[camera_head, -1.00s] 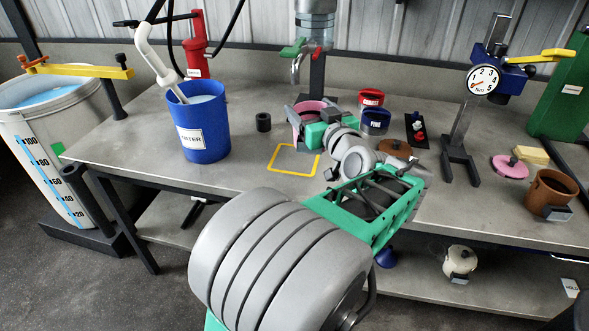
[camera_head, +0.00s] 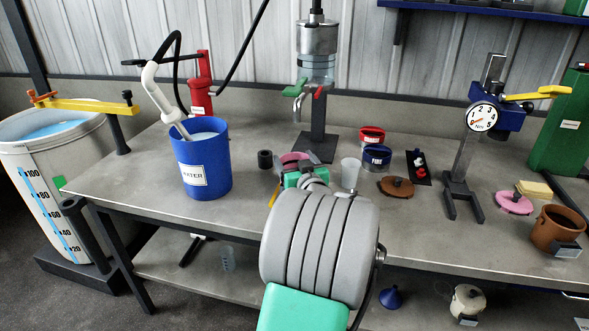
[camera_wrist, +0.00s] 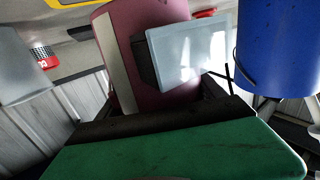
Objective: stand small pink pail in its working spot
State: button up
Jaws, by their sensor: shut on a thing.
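The small pink pail (camera_head: 292,158) shows only in part in the head view, behind my gripper (camera_head: 300,176) at the middle of the bench. In the wrist view the pail (camera_wrist: 150,20) lies tilted across the picture, with a pale band and a grey-white block (camera_wrist: 188,52) on its side. My gripper's dark jaws (camera_wrist: 150,118) are shut on the pail's block side. A yellow outline (camera_head: 273,196) on the bench shows only as a sliver left of my gripper; my arm hides the rest. I cannot tell whether the pail touches the bench.
A blue water bucket (camera_head: 205,170) stands to the left, a dark ring (camera_head: 265,159) nearer. A disperser column (camera_head: 317,100) stands behind. A clear cup (camera_head: 350,173), red tin (camera_head: 371,136), blue tin (camera_head: 376,157) and brown lid (camera_head: 395,187) are to the right.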

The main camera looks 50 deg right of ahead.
aim_at(292, 164)
jog(key=shift+s+f+b, duration=0.1)
jog(key=shift+f+b, duration=0.3)
jog(key=shift+f, duration=1.1)
jog(key=o, duration=2)
jog(key=shift+r, duration=0.1)
jog(key=shift+r+p, duration=0.25)
jog(key=shift+p, duration=0.1)
jog(key=shift+s+a+f, duration=0.1)
jog(key=shift+s+a, duration=0.05)
jog(key=shift+s, duration=0.2)
jog(key=b+v, duration=0.1)
jog(key=v, duration=1)
jog(key=shift+a, duration=0.2)
jog(key=shift+f, duration=0.1)
